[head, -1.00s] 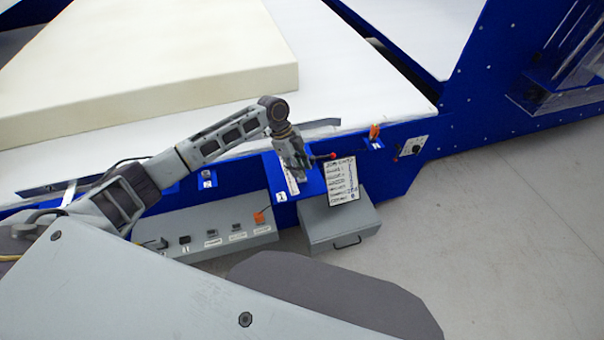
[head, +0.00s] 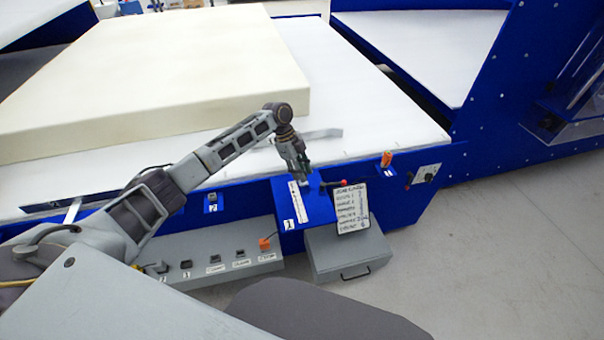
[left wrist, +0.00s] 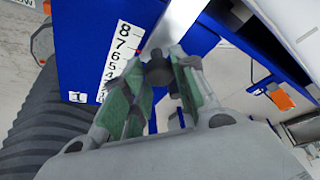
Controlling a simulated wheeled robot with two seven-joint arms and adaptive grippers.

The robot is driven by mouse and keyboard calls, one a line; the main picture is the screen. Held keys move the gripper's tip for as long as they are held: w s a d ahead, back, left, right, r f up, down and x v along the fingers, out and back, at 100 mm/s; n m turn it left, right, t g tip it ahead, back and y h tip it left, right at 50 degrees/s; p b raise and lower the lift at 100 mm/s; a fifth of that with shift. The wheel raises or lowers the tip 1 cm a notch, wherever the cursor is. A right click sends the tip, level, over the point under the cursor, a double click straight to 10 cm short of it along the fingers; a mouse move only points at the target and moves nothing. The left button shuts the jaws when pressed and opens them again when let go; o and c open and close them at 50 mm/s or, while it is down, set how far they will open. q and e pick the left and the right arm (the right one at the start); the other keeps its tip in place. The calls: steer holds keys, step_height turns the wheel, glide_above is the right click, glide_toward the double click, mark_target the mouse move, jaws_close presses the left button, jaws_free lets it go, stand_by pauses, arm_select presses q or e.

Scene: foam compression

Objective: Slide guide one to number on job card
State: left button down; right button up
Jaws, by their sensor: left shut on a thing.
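Guide one shows in the head view as a metal strip (head: 325,134) lying on the white bed, close to the foam's near edge. Its blue bracket at the bed's front carries a "1" label and a white number scale (head: 298,202). In the left wrist view the scale (left wrist: 123,55) reads 8, 7, 6, 5 downward, with lower figures partly hidden by a finger. My left gripper (head: 304,176) points down over the bracket, shut on guide one's dark round knob (left wrist: 156,68). The job card (head: 351,207) stands right of the bracket; its handwriting is too small to read surely.
A thick cream foam block (head: 170,75) lies on the white bed. A grey button box (head: 225,265) and a grey drawer box (head: 345,255) sit below the bed front. A red-tipped lever (head: 342,183) is right of my gripper. An orange part (head: 386,159) is farther right.

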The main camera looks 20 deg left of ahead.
arm_select(q)
steer(key=shift+s+d, duration=0.1)
steer(key=shift+s, duration=0.05)
steer(key=c, duration=1.6)
jaws_free()
steer(key=o, duration=0.4)
steer(key=shift+o, duration=0.2)
steer(key=v, duration=1.2)
arm_select(e)
steer(key=shift+s, duration=0.8)
arm_select(q)
steer(key=shift+d, duration=0.1)
arm_select(e)
steer(key=shift+s, duration=0.1)
